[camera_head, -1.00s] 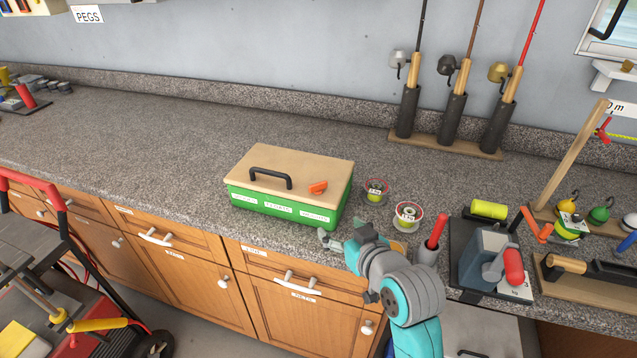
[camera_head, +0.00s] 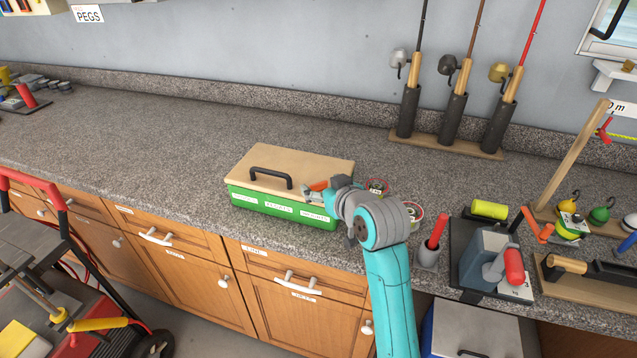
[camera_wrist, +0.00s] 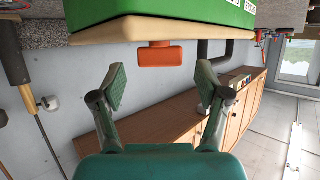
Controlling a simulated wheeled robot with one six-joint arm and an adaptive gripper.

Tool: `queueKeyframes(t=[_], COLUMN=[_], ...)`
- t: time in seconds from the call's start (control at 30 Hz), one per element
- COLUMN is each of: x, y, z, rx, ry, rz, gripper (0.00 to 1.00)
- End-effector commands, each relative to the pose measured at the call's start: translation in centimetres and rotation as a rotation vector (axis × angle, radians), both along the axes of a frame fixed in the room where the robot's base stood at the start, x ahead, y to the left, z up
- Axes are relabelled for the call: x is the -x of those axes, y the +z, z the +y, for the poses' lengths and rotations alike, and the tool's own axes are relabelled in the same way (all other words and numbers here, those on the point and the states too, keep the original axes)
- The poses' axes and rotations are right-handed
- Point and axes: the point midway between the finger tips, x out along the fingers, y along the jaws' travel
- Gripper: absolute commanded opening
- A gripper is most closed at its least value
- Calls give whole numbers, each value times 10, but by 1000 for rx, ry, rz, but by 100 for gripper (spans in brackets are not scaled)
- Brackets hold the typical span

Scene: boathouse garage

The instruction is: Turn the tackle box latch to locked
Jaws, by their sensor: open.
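The green tackle box (camera_head: 268,205) with a tan lid (camera_head: 325,166) and a black handle (camera_head: 271,170) stands shut on the granite counter. Its orange latch (camera_head: 319,186) is at the lid's right front, partly hidden by my gripper. My gripper (camera_head: 312,190) is at the latch, coming from the right. The wrist view looks upside down. There the orange latch (camera_wrist: 167,54) shows beyond and between the fingertips of my open gripper (camera_wrist: 160,86), with a gap to each finger. I cannot tell which latch position is locked.
Two line spools (camera_head: 377,187) stand right of the box, partly behind my arm. A red-handled tool in a grey cup (camera_head: 429,255) and a blue-grey reel machine (camera_head: 487,262) are farther right.

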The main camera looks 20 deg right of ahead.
Motion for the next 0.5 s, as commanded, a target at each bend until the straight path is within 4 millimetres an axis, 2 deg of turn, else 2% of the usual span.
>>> queueKeyframes(t=[0.2,0.5], x=[-21,-25], y=[-9,-11], z=[3,4], rx=[0,0], ry=[0,0], rz=[0,-1], gripper=[75,75])
